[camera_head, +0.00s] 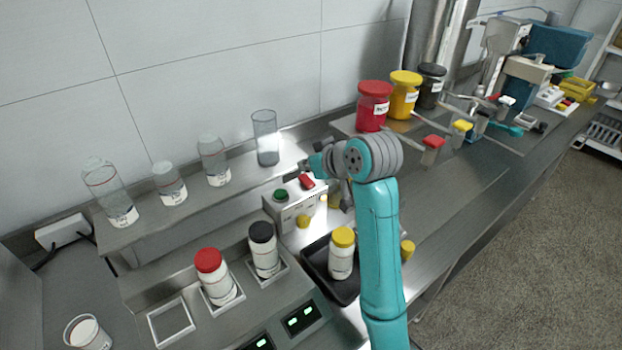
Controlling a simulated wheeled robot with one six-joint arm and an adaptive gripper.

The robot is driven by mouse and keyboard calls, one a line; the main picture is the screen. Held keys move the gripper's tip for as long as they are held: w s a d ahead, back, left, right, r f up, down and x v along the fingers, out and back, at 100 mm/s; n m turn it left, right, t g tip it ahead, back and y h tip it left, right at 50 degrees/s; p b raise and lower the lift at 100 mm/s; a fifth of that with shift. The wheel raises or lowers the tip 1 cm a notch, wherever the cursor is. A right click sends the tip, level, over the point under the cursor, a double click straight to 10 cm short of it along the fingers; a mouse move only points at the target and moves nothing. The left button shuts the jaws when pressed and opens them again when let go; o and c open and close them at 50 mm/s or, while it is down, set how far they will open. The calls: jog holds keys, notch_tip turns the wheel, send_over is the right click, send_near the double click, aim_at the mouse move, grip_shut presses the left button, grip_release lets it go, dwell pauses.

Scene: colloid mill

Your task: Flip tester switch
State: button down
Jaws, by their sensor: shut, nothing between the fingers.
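A small grey box (294,213), which looks like the tester, stands at the middle of the bench. It has a green knob (281,195) on top at the left and a red rocker-like switch (307,182) on top at the right. A yellow knob (303,221) is on its front. My gripper (304,166) is shut and empty, at the end of the teal arm, just above and behind the red switch. I cannot tell whether it touches the switch, or which way the switch is tilted. My wrist and arm hide the area to the right of the box.
A black tray (318,252) holds a yellow-capped jar (342,253) in front of the box. Red-capped (214,278) and black-capped (264,250) jars stand at left. Clear glass vessels (265,138) line the raised shelf (140,229) behind. Red and yellow canisters (403,95) stand back right.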

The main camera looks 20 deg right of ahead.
jog(key=v, duration=1)
jog(key=shift+w+r, duration=0.15)
